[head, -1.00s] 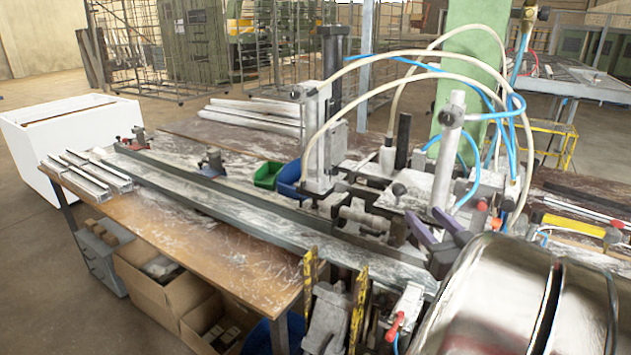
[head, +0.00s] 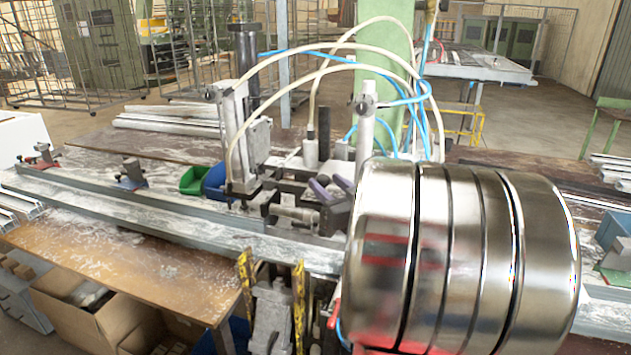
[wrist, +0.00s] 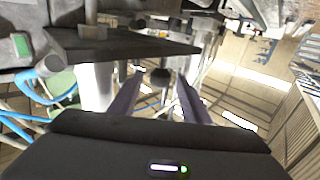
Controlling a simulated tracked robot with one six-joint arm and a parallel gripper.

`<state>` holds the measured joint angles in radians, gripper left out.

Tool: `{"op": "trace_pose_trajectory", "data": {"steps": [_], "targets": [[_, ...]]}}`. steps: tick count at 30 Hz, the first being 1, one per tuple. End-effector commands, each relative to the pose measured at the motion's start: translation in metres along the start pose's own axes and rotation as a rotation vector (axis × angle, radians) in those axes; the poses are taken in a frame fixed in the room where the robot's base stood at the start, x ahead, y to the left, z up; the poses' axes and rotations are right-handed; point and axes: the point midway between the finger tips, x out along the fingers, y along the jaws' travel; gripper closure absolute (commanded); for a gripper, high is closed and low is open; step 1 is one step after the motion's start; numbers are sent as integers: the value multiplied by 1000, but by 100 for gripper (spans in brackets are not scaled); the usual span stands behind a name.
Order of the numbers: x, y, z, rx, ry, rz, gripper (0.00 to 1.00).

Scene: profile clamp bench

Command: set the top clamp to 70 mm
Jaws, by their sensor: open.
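My gripper (head: 332,187) has two purple fingers, spread apart, at the right side of the clamp fixture in the head view. In the wrist view, the fingers (wrist: 160,98) stand apart with a dark round knob (wrist: 160,76) seen between their tips. I cannot tell whether they touch it or how far beyond them it lies. The fixture has a pale upright column (head: 236,130) and a grey post with a dark knob (head: 364,104). Which part is the top clamp is unclear, and no 70 mm scale reading is legible. My arm hides the fixture's right side.
White and blue hoses (head: 300,56) arch over the fixture. A long grey profile rail (head: 130,212) runs along the bench. Green and blue bins (head: 194,180) sit behind it. A green pillar (head: 384,60) stands behind. The brown bench top (head: 160,270) at front left is mostly clear.

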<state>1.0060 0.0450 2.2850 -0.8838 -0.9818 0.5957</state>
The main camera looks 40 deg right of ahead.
Motion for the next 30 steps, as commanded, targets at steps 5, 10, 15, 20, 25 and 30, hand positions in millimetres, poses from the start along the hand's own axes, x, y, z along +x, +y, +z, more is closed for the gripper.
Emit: {"op": "trace_pose_trajectory", "data": {"steps": [5, 10, 15, 20, 25, 30], "targets": [[20, 0, 0, 0, -1, -1, 57], [27, 0, 0, 0, 0, 0, 57], [27, 0, 0, 0, 0, 0, 57], [27, 0, 0, 0, 0, 1, 64], [27, 0, 0, 0, 0, 1, 76], [27, 0, 0, 0, 0, 1, 88]]}}
